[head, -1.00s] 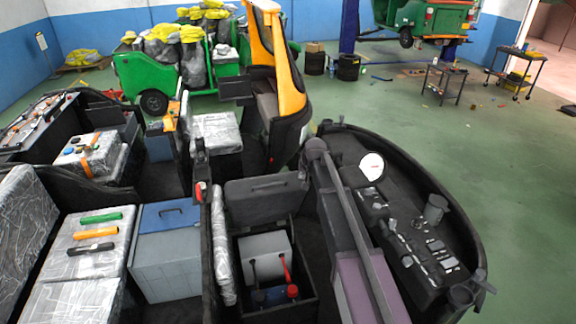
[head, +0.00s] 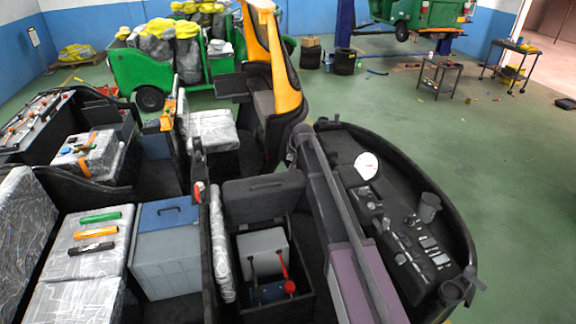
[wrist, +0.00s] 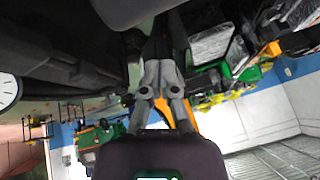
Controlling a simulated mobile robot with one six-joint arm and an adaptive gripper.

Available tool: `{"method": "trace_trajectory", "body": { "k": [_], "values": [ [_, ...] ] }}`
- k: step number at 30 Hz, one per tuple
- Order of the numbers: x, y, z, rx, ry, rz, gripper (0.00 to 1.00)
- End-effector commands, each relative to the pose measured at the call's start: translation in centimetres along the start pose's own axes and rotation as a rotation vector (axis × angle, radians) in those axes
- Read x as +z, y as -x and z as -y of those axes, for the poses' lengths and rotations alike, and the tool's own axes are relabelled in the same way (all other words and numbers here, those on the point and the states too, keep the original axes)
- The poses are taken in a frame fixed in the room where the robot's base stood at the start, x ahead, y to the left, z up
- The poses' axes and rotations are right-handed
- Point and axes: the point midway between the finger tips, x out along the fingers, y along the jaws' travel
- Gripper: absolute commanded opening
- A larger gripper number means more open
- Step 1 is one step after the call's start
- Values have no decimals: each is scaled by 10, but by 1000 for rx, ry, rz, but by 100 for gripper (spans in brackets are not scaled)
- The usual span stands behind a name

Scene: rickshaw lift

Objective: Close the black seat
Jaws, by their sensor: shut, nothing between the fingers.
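The black seat (head: 264,190) stands raised at the back of an open compartment, with a handle on the side facing me. The compartment below it holds a grey box (head: 263,255) with red and black leads. My arm reaches forward just right of the seat. My gripper (head: 301,143) is near the seat's upper right corner; its fingertips are hard to make out in the head view. In the wrist view, my gripper (wrist: 165,45) is shut and empty. A dark padded panel (wrist: 130,8), likely the seat, shows at the top edge there. I cannot tell whether they touch.
A curved black dashboard (head: 400,200) with a white dial (head: 366,166) lies right of my arm. A blue-lidded box (head: 167,250) and plastic-wrapped seats (head: 85,250) are at the left. A yellow-orange frame (head: 284,70) rises behind.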

Motion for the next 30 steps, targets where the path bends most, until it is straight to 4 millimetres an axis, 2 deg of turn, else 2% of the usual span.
{"method": "trace_trajectory", "body": {
  "k": [30],
  "values": [
    [1,-84,-2,1,0,0,0]
  ]
}}
